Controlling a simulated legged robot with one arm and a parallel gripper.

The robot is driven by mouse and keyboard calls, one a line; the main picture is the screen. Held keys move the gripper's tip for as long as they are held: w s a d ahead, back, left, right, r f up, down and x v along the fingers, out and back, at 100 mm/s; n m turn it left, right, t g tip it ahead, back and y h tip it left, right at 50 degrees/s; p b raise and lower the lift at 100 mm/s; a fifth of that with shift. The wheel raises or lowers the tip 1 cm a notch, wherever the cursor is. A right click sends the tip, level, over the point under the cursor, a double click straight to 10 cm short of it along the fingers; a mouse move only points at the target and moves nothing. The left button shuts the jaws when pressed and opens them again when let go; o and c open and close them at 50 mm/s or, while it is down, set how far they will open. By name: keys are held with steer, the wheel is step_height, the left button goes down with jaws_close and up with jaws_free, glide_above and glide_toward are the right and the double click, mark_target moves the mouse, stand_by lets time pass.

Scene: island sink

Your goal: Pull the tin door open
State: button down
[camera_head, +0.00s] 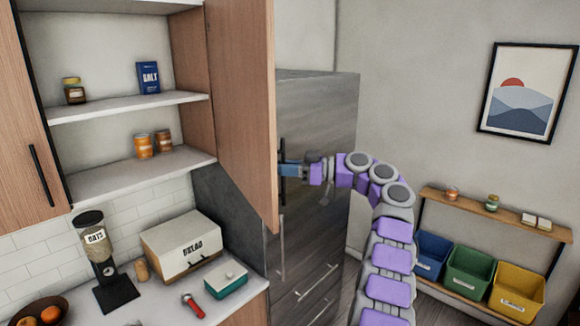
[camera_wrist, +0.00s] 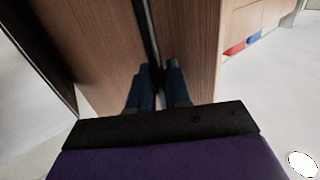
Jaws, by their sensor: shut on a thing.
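The tin door (camera_head: 243,90) is a tall wooden upper-cabinet door, swung well out from the cabinet. Behind it, two orange tins (camera_head: 143,146) stand on the lower shelf (camera_head: 100,182) of the open cabinet. My gripper (camera_head: 284,169) is at the door's outer face, on the side away from the shelves, shut on the dark vertical handle (camera_head: 282,150). In the wrist view, the blue fingers of my gripper (camera_wrist: 160,72) close around the black bar handle (camera_wrist: 147,28), with the wooden door face (camera_wrist: 190,45) behind it.
A yellow-lidded jar (camera_head: 74,91) and blue salt box (camera_head: 149,77) stand on the upper shelf. A bread box (camera_head: 184,243), oats dispenser (camera_head: 95,255) and teal box (camera_head: 226,279) are on the counter below. A tall grey fridge (camera_head: 320,125) stands behind the door.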

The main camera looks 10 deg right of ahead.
steer(key=shift+s+a+r, duration=0.1)
steer(key=shift+a+r, duration=0.15)
steer(key=c, duration=1.4)
jaws_free()
steer(key=shift+d+f, duration=0.1)
steer(key=shift+o, duration=0.3)
steer(key=shift+w+d+f, duration=0.15)
steer(key=shift+w+d, duration=0.05)
steer(key=shift+w, duration=0.15)
steer(key=shift+s+d, duration=0.1)
steer(key=shift+d, duration=0.1)
steer(key=p+v, duration=0.6)
steer(key=v, duration=1.1)
steer(key=shift+d, duration=0.35)
